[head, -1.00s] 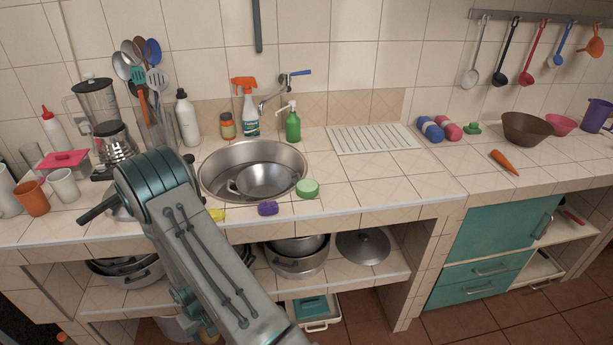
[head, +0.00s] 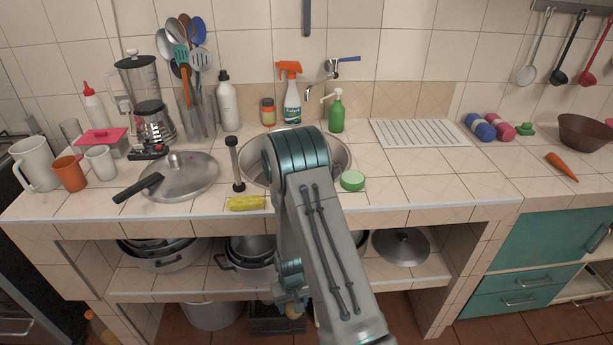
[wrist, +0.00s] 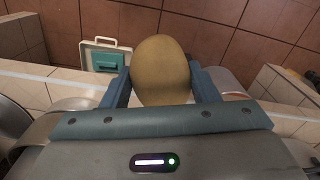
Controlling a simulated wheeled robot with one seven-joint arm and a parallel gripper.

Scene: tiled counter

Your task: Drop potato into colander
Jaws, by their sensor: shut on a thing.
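In the wrist view my gripper (wrist: 160,85) is shut on the potato (wrist: 160,70), a smooth brown oval held between the two fingers. A red-brown floor and counter edges show beyond it. In the head view my arm reaches across the sink (head: 342,152), and a small tan patch, probably the potato (head: 293,311), shows low in front of the lower shelf.
A green round sponge (head: 352,181) is on the right. Soap and spray bottles stand behind.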

